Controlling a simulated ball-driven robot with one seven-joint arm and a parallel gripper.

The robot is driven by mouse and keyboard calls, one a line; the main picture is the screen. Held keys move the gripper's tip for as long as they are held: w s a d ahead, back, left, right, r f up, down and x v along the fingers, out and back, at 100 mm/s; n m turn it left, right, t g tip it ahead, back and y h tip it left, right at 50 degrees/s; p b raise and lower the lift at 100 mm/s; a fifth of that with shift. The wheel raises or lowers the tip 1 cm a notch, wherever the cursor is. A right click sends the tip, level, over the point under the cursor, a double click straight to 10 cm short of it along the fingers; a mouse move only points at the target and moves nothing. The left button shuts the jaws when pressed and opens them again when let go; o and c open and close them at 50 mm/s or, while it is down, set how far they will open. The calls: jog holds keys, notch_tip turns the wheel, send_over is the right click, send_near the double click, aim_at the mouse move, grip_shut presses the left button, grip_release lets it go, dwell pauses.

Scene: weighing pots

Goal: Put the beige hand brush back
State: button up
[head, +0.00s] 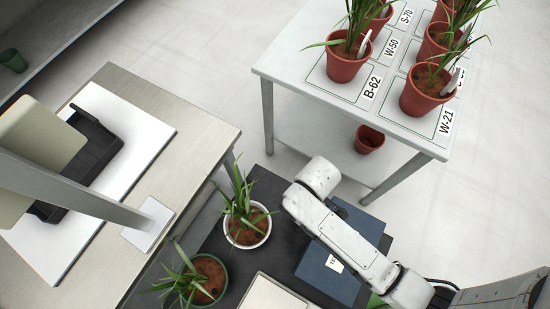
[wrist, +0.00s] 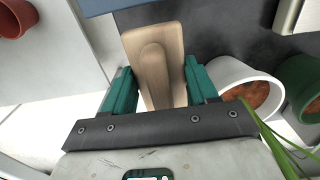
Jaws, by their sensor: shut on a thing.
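The beige hand brush (wrist: 158,60) shows in the wrist view, lengthwise between the teal fingers of my gripper (wrist: 160,85). My gripper is shut on it. The brush's far end reaches close to a blue box edge (wrist: 110,5); whether they touch I cannot tell. In the head view my arm covers the gripper, and I cannot make out the brush there.
A dark trolley top (head: 265,190) holds a white-potted plant (head: 247,228), a green-potted plant (head: 205,278), and a blue box (head: 330,270). Red pots (head: 348,62) stand on a white table (head: 290,60). A bench with a scale (head: 95,150) is at left.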

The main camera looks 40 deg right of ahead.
jog(key=w+f, duration=0.2)
jog(key=w, duration=0.2)
jog(key=w+a+f+b, duration=0.1)
jog(key=w+f, duration=0.2)
jog(key=w, duration=0.1)
jog(key=w+f, duration=0.3)
jog(key=w, duration=0.1)
jog(key=shift+a+f, duration=0.15)
jog(key=shift+a, duration=0.15)
jog(key=shift+w+a+f+b, duration=0.1)
jog(key=shift+w+f+b, duration=0.4)
jog(key=shift+f, duration=1.55)
jog(key=shift+s, duration=0.1)
jog(key=shift+f+b, duration=0.15)
jog(key=shift+b, duration=0.2)
jog(key=o, duration=1)
